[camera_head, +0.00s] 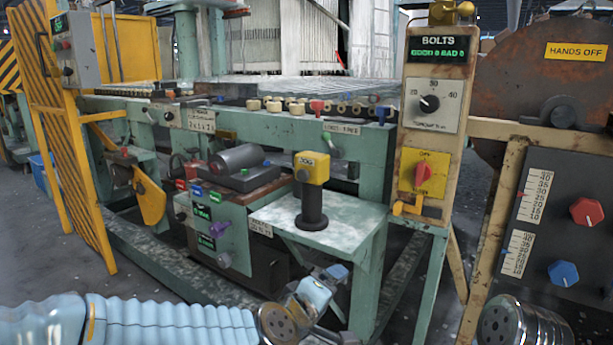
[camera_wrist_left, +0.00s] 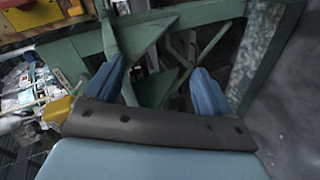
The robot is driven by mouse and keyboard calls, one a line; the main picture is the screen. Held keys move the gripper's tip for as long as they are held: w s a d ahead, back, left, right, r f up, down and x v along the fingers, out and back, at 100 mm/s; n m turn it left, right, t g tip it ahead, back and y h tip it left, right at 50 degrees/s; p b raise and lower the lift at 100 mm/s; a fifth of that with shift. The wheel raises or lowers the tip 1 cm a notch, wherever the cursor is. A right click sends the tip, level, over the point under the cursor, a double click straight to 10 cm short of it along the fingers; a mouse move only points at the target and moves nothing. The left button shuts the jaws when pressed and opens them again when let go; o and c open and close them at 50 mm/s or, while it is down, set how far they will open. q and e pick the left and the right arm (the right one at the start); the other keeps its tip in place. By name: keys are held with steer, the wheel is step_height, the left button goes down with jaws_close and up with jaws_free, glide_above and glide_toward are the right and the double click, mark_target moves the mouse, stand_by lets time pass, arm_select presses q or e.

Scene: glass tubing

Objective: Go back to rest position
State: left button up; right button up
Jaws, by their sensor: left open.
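My left arm comes in along the bottom left of the head view in a light blue ribbed sleeve. My left gripper (camera_head: 335,302) is low at the bottom centre, in front of and below the small green table with the yellow JOG box. In the left wrist view, the two blue fingers of this gripper (camera_wrist_left: 159,68) stand wide apart with nothing between them. Green frame beams show behind them. A ribbed metallic round part at the bottom right of the head view seems to be my right arm. No right gripper fingers show.
The JOG box (camera_head: 312,168) stands on a post on the small green table (camera_head: 345,222). The BOLTS panel (camera_head: 433,110) stands right of it. A dark dial panel (camera_head: 548,225) is at the far right. A yellow slatted guard (camera_head: 62,150) stands at left. Bare floor shows at lower left.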

arm_select(q)
steer(key=s+a+f+m+g+y+p, duration=0.1)
steer(key=s+a+f+m+g+p, duration=0.3)
steer(key=f, duration=0.9)
steer(key=a+f+g+y, duration=0.2)
steer(key=a+f, duration=0.4)
steer(key=f, duration=0.6)
steer(key=s+a+f+m+g+p, duration=0.1)
steer(key=s+a+f+g, duration=0.1)
steer(key=s+f, duration=0.4)
steer(key=s+a+f+m+g+p, duration=0.1)
steer(key=s+a+f+g+p, duration=0.1)
steer(key=s+f, duration=0.4)
steer(key=s+a+g, duration=0.1)
steer(key=s, duration=0.2)
steer(key=shift+s+a+m+h, duration=0.2)
steer(key=shift+m+h, duration=0.1)
steer(key=shift+m, duration=0.1)
